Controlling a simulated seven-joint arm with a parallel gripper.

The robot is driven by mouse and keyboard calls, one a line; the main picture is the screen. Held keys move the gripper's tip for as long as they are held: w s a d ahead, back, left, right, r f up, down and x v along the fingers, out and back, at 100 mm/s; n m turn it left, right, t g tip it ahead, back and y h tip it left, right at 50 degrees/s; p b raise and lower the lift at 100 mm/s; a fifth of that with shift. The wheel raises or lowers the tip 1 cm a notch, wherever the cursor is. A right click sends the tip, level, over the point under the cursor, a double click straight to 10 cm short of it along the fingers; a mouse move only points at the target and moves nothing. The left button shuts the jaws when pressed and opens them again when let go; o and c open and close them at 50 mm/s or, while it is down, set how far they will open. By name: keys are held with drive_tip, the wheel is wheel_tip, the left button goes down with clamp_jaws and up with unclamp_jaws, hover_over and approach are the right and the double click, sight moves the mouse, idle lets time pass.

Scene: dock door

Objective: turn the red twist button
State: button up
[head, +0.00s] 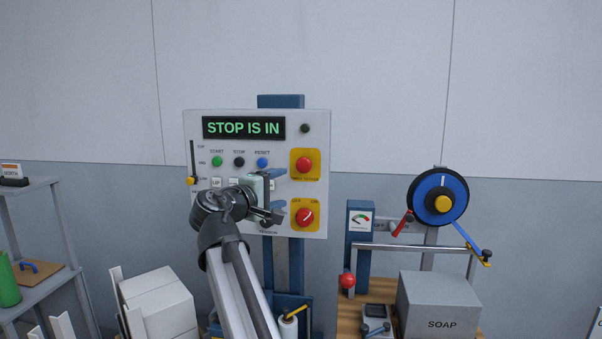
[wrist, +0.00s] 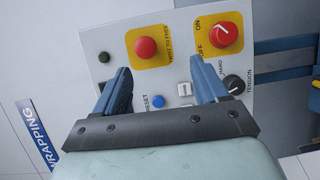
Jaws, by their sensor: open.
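The red twist button (head: 304,165) is a round red cap on a yellow plate at the panel's upper right. It shows in the wrist view (wrist: 147,47) with a label that seems to read "TWIST TO FREE". My gripper (head: 281,189) is open and empty in front of the panel, left of and a little below the button. In the wrist view the button appears just beyond the space between my fingertips (wrist: 160,68), apart from both. The panel's display (head: 244,128) reads "STOP IS IN".
A red OFF/ON knob (head: 305,216) on a yellow plate sits below the button. A black tension knob (wrist: 233,84) and a blue reset button (head: 262,162) are close by. A blue wheel (head: 425,203) and a SOAP box (head: 440,305) stand to the right.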

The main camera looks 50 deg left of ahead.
sight(302, 166)
drive_tip(key=shift+y, duration=0.4)
drive_tip(key=r+x, duration=0.1)
drive_tip(key=x, duration=0.8)
drive_tip(key=a+r+x, duration=0.1)
drive_tip(key=x, duration=0.3)
drive_tip(key=shift+a+r, duration=0.1)
drive_tip(key=shift+r, duration=0.25)
drive_tip(key=shift+c, duration=0.5)
drive_tip(key=c, duration=1)
drive_tip(key=shift+o, duration=0.2)
